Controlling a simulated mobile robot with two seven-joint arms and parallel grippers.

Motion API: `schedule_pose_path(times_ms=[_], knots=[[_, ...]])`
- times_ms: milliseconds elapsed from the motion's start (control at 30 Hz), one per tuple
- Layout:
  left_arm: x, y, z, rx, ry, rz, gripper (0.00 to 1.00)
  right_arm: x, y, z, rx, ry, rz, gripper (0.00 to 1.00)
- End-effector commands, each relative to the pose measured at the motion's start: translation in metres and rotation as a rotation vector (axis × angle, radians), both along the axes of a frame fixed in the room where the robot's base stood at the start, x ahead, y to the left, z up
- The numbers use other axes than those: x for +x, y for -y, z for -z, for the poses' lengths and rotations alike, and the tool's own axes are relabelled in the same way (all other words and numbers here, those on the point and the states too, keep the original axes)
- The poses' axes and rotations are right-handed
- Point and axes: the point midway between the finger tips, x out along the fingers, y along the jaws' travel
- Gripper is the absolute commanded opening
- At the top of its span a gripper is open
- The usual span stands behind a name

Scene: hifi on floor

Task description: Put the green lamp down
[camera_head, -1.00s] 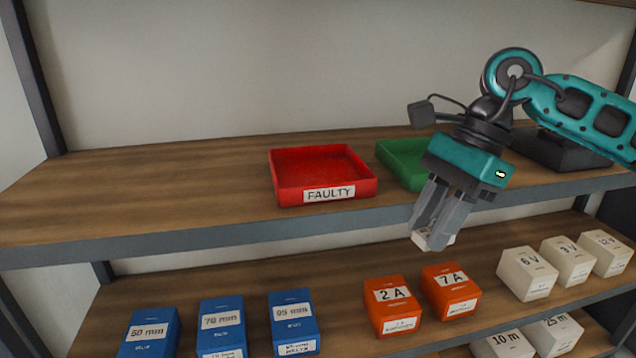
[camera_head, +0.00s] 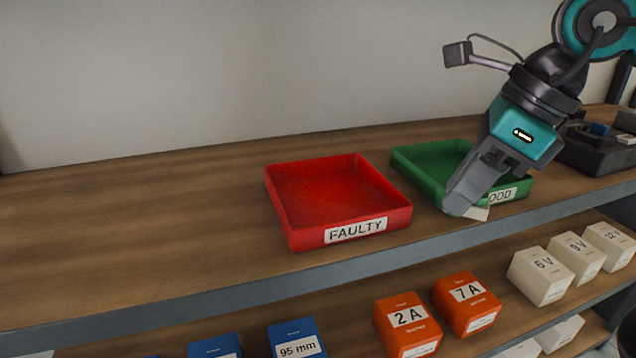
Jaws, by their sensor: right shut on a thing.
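My right gripper (camera_head: 462,204) comes in from the upper right, tilted, and is shut on a small pale thing (camera_head: 480,213). Only an edge of that thing shows at the fingertips; I see no green on it, and the fingers hide the rest. The gripper is in front of the green tray (camera_head: 420,186), covering part of its front wall and the start of its label, which reads "OOD". A red tray (camera_head: 285,222) labelled "FAULTY" stands to the left of the green tray. My left gripper is not in view.
The wooden shelf (camera_head: 120,230) is bare left of the red tray; its grey front edge (camera_head: 200,300) runs below. A dark holder (camera_head: 590,152) stands at the right. On the lower shelf are blue boxes (camera_head: 297,340), orange boxes (camera_head: 408,325) and white boxes (camera_head: 541,277).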

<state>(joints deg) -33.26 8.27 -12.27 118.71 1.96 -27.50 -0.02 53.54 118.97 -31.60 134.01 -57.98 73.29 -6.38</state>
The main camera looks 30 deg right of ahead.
Motion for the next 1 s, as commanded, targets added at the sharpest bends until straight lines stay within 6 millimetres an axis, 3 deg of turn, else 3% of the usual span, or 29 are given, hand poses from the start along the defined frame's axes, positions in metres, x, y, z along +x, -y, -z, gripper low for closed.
schedule_pose_path(times_ms=[300, 1000], knots=[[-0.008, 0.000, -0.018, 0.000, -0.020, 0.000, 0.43, 0.041, -0.027, -0.003, 0.011, -0.004, -0.007, 0.00], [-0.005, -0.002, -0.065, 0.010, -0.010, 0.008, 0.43, 0.104, -0.065, -0.004, 0.010, 0.003, -0.005, 0.00]])
